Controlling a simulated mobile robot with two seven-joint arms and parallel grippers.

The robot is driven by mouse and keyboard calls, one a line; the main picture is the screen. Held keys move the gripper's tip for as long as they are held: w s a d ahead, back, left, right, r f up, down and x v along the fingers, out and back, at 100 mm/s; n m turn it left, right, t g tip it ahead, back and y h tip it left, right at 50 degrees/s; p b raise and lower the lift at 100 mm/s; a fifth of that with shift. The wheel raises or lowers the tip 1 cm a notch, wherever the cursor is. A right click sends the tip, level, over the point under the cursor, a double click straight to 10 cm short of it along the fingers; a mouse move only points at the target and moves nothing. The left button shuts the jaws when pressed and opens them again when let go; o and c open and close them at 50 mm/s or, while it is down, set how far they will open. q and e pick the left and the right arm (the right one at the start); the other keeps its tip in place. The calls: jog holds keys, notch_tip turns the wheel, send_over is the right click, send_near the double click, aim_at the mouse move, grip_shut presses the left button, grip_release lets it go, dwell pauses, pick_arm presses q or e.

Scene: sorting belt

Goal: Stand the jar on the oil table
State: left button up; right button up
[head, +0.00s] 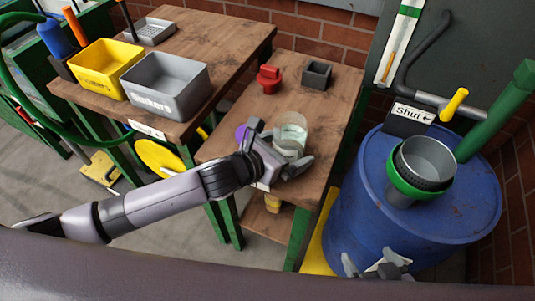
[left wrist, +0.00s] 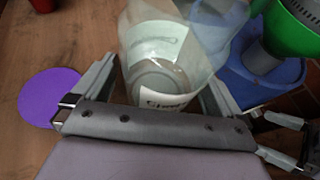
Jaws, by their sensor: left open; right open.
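A clear jar (head: 291,128) with a pale label stands upright on the smaller wooden table (head: 325,103), near its front part. In the left wrist view the jar (left wrist: 165,45) is between my left fingers, with printed labels showing. My left gripper (head: 277,150) is open, with one finger on each side of the jar; I cannot tell whether they touch it. My right gripper (head: 377,262) is open and empty, low in front of the blue drum. It also shows at the lower right of the left wrist view (left wrist: 285,138). I cannot tell which table is the oil table.
A purple disc (left wrist: 50,97) lies left of the jar. A red object (head: 269,79) and a dark grey box (head: 316,74) are at the back. The larger table holds yellow (head: 95,82) and grey (head: 170,103) bins. A blue drum (head: 450,208) with a green-rimmed funnel (head: 410,188) stands right.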

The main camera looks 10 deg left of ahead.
pick_arm(q)
jog(key=p+v, duration=0.1)
jog(key=v, duration=1)
jog(key=shift+s, duration=0.15)
jog(key=shift+a+r, duration=0.1)
jog(key=s+a+f+m+y+p, duration=0.2)
jog(key=s+a+f+m, duration=0.3)
jog(key=m, duration=1)
jog(key=s+a+f+m+y+p, duration=0.1)
jog(key=s+a+f+m+y, duration=0.3)
jog(key=m, duration=1.1)
jog(key=s+a+f, duration=0.2)
jog(key=a+f, duration=0.1)
jog(key=a, duration=0.1)
jog(key=shift+f+y+p, duration=0.3)
jog(key=shift+f+p, duration=0.05)
jog(key=shift+f, duration=0.05)
